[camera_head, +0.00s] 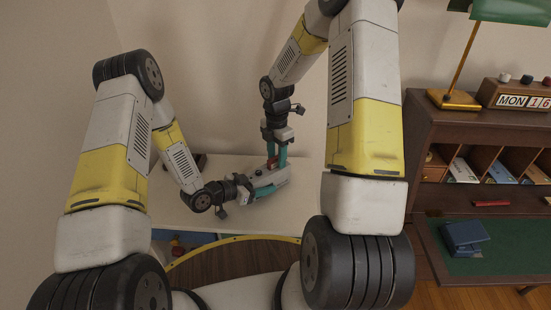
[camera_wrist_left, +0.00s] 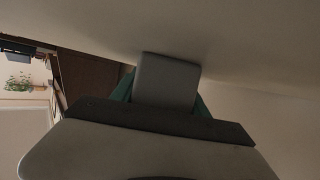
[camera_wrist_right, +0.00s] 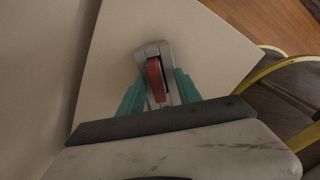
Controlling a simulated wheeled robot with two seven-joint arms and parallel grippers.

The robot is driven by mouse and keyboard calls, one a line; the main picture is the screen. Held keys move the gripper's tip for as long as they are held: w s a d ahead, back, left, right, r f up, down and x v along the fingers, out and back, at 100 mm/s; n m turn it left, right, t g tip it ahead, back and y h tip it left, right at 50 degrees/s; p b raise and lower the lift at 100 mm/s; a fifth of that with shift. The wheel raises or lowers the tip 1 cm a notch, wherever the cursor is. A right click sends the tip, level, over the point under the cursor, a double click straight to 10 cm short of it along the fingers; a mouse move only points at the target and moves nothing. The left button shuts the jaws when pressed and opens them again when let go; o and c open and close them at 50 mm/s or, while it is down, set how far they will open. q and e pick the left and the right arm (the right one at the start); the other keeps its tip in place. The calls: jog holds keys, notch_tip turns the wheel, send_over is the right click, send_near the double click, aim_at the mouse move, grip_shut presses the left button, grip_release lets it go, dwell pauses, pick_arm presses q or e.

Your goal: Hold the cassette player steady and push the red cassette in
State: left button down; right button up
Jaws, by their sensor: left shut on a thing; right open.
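The grey cassette player (camera_head: 277,177) is on a white table and shows between my left fingers in the left wrist view (camera_wrist_left: 167,82). The red cassette (camera_wrist_right: 155,78) is at the player's slot, its red side showing; how deep it sits is unclear. It is a small red patch in the head view (camera_head: 272,162). My left gripper (camera_head: 264,189), with teal fingers, is shut on the player from the near left. My right gripper (camera_head: 277,157) is open above the player, pointing down. In the right wrist view its fingers are on either side of the cassette and player; contact is unclear.
The white table (camera_head: 225,166) is otherwise mostly clear and stands against a wall. My arms cover much of the head view.

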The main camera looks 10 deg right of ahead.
jog(key=shift+a+r, duration=0.15)
jog(key=shift+r, duration=2.15)
pick_arm(q)
jog(key=shift+c, duration=2.4)
grip_release()
